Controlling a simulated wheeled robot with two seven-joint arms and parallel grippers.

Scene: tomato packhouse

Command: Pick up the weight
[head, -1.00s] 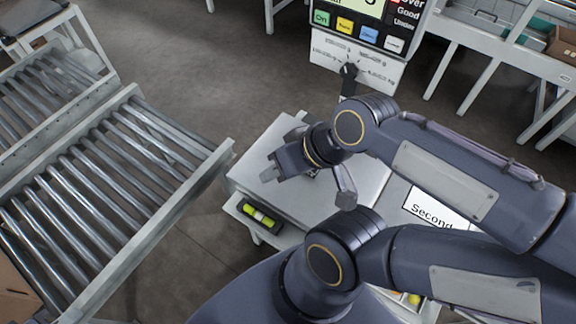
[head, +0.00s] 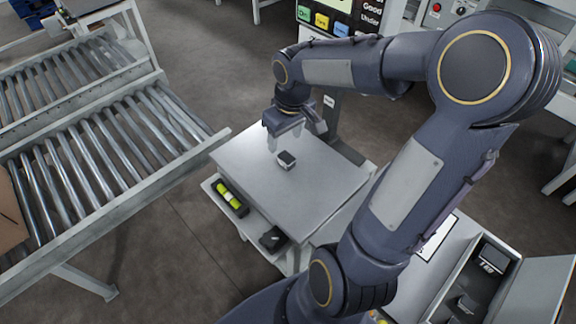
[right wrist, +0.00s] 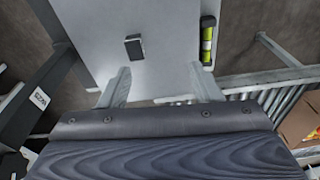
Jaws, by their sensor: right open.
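The weight (head: 287,160) is a small dark block with a pale top. It sits on the bare metal platform (head: 325,195) of the scale. It also shows in the right wrist view (right wrist: 134,47), beyond the fingertips and closer to the left finger there. My right gripper (head: 297,139) is open and empty, with its fingers pointing down just behind the weight in the head view. In the right wrist view its two fingers (right wrist: 163,76) are spread apart, and the weight is not between them. My left gripper is not in view.
A yellow-green spirit level (head: 229,198) and a dark object (head: 272,238) lie on the shelf under the platform. The scale's post (head: 333,118) stands behind it. A roller conveyor (head: 110,155) is on the left. An open case (head: 540,283) with dark blocks is at the lower right.

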